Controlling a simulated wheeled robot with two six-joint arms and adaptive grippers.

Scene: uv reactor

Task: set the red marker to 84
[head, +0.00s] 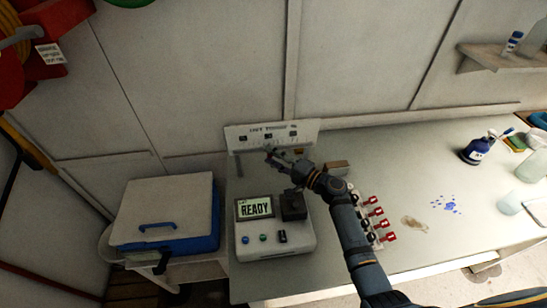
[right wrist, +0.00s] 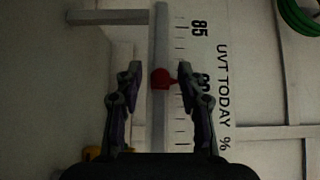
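The red marker (right wrist: 160,79) sits on a pale rail (right wrist: 160,120) in the right wrist view, its pointer towards the printed scale. On the scale board (right wrist: 223,90), marked "UVT TODAY %", the 85 lies above the marker in the picture. Another label beside the marker is partly hidden by a finger, so I cannot read the exact setting. My right gripper (right wrist: 159,72) is open, with one finger on each side of the marker and a gap at least on the left. In the head view my right gripper (head: 272,153) is at the board (head: 300,130); the marker cannot be made out there.
Red-handled valves (head: 376,212) stand right of my forearm. A blue and white cooler (head: 165,215) is at left.

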